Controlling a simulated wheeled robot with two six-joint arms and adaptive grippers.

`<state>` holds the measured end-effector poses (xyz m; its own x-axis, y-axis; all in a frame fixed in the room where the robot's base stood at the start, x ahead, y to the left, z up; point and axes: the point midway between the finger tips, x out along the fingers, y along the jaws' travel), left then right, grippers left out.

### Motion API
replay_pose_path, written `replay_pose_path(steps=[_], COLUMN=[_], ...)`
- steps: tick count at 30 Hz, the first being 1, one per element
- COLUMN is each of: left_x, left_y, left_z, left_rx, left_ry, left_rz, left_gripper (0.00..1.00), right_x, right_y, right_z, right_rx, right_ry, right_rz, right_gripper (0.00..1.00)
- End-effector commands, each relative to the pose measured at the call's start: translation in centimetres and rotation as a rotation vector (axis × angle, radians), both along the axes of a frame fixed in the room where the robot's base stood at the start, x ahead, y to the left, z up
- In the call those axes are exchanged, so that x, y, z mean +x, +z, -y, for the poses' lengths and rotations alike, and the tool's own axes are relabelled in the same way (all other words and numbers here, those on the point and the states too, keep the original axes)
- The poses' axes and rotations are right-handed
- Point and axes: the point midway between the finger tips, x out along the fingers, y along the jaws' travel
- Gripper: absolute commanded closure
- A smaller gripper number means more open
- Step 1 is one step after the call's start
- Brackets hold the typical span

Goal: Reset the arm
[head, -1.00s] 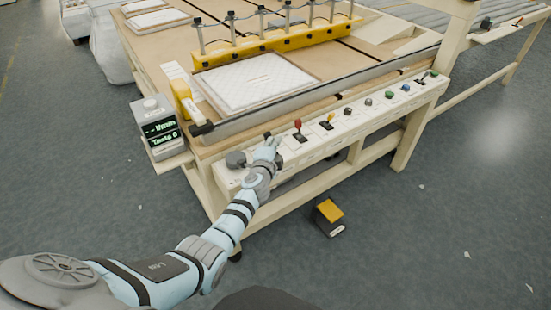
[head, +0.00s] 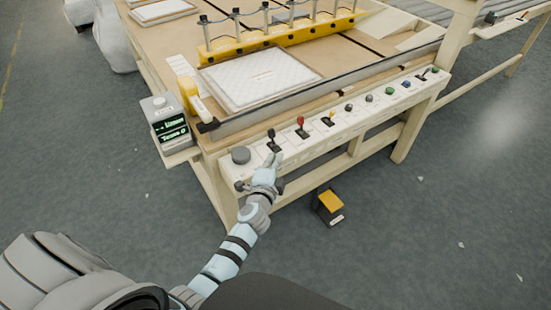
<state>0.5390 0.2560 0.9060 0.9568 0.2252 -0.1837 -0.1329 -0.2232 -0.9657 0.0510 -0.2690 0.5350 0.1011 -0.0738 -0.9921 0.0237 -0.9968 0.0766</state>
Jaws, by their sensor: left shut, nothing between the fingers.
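My left gripper (head: 273,160) is in the head view at the near left of the machine's control panel (head: 330,133). It is shut and empty, just below a black-handled lever (head: 272,138). I cannot tell whether it touches the panel. My left arm reaches up to it from the bottom of the view. A red-handled lever (head: 301,124) stands right of the black one. A round grey knob (head: 241,155) sits at the panel's left end. My right gripper is not in view.
A small display box (head: 166,120) stands on the left bracket. A yellow-topped pedal (head: 328,205) is on the floor.

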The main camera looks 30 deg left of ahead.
Motion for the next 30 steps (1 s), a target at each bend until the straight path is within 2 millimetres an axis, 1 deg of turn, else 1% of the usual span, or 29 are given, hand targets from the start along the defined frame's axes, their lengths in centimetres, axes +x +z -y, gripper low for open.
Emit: replay_pose_path(steps=[6, 8, 9, 11, 13, 14, 15, 17, 18, 20, 21, 23, 24, 26, 27, 30], left_x=[0.0, 0.0, -0.1, -0.6, -2.4, -3.7, -5.9, -10.3, -13.6, -19.0, -22.9, -29.0, -32.9, -38.2, -41.3, -46.6], left_y=[0.0, 0.0, -0.8, -3.5, -8.3, -10.9, -14.5, -19.8, -23.1, -27.4, -29.8, -32.8, -34.3, -35.8, -36.4, -37.1], left_z=[0.0, 0.0, 0.2, 0.6, 1.0, 1.1, 1.2, 1.2, 1.2, 1.1, 0.9, 0.6, 0.4, -0.1, -0.4, -1.0], left_rx=[-0.001, -0.031, -0.1, -0.218, -0.386, -0.461, -0.559, -0.697, -0.779, -0.882, -0.938, -1.003, -1.032, -1.052, -1.052, -1.028], left_ry=[0.0, 0.004, 0.008, 0.023, 0.061, 0.087, 0.132, 0.218, 0.286, 0.398, 0.478, 0.602, 0.678, 0.775, 0.824, 0.889], left_rz=[0.0, 0.006, -0.001, -0.042, -0.128, -0.176, -0.245, -0.353, -0.422, -0.518, -0.578, -0.66, -0.709, -0.771, -0.806, -0.869], left_gripper=[1.0, 1.0, 1.0, 1.0, 1.0, 1.0, 1.0, 1.0, 1.0, 1.0, 1.0, 1.0, 1.0, 1.0, 1.0, 1.0], right_x=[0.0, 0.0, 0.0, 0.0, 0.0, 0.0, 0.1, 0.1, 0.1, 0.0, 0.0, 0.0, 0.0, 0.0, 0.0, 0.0], right_y=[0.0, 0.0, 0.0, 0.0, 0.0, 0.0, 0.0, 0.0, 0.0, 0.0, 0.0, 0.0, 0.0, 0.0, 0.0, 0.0], right_z=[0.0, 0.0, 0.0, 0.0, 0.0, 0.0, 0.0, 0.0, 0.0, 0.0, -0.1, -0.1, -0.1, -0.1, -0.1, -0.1], right_rx=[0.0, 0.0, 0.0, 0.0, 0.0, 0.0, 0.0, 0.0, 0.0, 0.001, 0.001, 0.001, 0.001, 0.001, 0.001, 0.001], right_ry=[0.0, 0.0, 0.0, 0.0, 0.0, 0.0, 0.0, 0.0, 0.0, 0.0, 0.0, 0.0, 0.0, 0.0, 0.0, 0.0], right_rz=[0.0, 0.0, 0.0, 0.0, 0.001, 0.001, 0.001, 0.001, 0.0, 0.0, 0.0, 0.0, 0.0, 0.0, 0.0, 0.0], right_gripper=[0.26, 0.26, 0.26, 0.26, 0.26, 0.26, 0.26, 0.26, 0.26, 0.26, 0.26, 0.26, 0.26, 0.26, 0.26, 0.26])
